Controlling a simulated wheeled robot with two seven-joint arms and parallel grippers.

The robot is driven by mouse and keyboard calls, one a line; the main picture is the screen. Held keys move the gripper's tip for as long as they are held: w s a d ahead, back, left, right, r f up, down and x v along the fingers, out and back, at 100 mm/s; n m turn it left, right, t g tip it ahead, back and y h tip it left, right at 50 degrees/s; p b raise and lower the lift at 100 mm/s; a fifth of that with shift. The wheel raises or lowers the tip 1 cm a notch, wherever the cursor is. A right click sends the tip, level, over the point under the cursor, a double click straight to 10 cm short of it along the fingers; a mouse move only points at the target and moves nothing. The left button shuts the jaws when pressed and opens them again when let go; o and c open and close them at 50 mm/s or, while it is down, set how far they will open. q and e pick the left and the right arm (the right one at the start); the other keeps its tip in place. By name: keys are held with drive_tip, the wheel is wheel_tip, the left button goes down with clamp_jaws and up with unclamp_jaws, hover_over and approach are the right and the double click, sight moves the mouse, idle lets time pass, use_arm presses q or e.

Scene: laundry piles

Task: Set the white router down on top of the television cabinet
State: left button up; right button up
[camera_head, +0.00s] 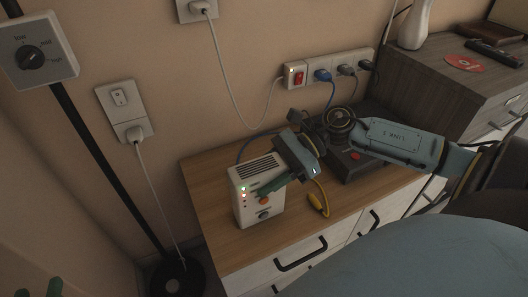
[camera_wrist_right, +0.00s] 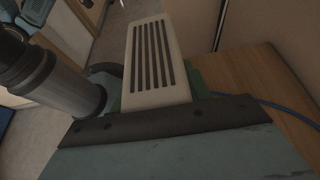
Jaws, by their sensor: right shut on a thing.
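The white router (camera_head: 247,203) is a small upright box with a slotted top, lights and an orange button. It stands at or just above the left part of a low wooden-topped cabinet (camera_head: 222,240); contact underneath is unclear. My right gripper (camera_head: 268,187) is shut on it, one green finger across its front. The router's slotted top (camera_wrist_right: 155,65) also shows in the right wrist view. A taller grey cabinet (camera_head: 425,75) stands at the right; labels do not show which is the television cabinet. My left gripper (camera_head: 40,287) shows only two green fingertips, apart, with nothing between them.
A black box (camera_head: 350,165) and a yellow-ended cable (camera_head: 319,203) lie right of the router. A power strip (camera_head: 330,69) with plugs is on the wall. The grey cabinet holds a white vase (camera_head: 414,25), a red disc (camera_head: 464,63) and a remote (camera_head: 495,53).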

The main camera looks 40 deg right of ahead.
drive_tip(key=o, duration=1.2)
drive_tip(key=shift+o, duration=0.2)
drive_tip(key=p+v, duration=0.4)
drive_tip(key=v, duration=0.9)
drive_tip(key=shift+d+p, duration=0.2)
drive_tip(key=shift+p, duration=0.15)
